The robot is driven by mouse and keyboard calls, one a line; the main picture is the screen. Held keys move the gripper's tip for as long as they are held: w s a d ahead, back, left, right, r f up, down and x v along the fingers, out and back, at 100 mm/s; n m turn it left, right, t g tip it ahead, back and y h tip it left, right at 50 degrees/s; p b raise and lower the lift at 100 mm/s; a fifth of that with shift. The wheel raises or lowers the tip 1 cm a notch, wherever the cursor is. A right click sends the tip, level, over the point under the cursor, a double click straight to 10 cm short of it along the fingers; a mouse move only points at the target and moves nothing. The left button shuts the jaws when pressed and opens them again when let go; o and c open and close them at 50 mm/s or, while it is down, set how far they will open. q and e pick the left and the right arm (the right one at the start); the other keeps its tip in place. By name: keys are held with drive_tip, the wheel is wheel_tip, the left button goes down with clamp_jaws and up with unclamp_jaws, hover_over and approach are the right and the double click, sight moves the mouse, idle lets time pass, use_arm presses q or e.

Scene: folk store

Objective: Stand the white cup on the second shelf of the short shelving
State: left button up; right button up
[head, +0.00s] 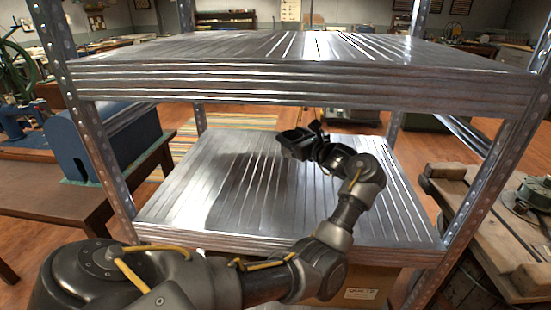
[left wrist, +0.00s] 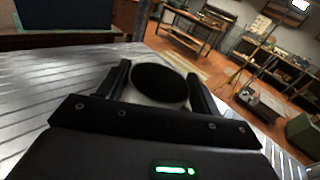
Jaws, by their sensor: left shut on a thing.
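My left gripper (head: 303,142) reaches in between two metal boards of the shelving, over the rear middle of the lower board (head: 220,180). In the left wrist view it is shut on the white cup (left wrist: 160,86), whose round dark mouth and pale rim show between the two fingers. The cup is hidden behind the gripper in the head view. I cannot tell whether its base touches the board. My right gripper is not in view.
The upper board (head: 300,72) spans above my left arm, between perforated metal posts. The lower board is bare around the gripper. A cardboard box (head: 362,285) sits below it. A wooden bench with a blue machine (head: 85,140) stands left, a wooden workbench (head: 480,205) right.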

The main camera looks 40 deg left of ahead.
use_arm(q)
drive_tip(key=s+a+f, duration=0.1)
drive_tip(key=a+f, duration=0.5)
drive_tip(key=a, duration=0.1)
drive_tip(key=shift+a+f+p, duration=0.2)
drive_tip(key=shift+f+p, duration=0.1)
drive_tip(key=shift+p, duration=0.05)
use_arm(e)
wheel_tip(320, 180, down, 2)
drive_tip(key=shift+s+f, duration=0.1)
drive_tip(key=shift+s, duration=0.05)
use_arm(q)
drive_tip(key=f, duration=0.3)
drive_tip(key=shift+s+a+p, duration=0.15)
drive_tip(key=shift+a+p, duration=0.2)
drive_tip(key=shift+a, duration=0.05)
drive_tip(key=shift+f, duration=0.4)
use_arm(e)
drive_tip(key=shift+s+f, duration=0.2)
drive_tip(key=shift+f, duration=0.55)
use_arm(q)
drive_tip(key=shift+f, duration=0.15)
drive_tip(key=o, duration=0.8)
drive_tip(key=shift+o, duration=1.1)
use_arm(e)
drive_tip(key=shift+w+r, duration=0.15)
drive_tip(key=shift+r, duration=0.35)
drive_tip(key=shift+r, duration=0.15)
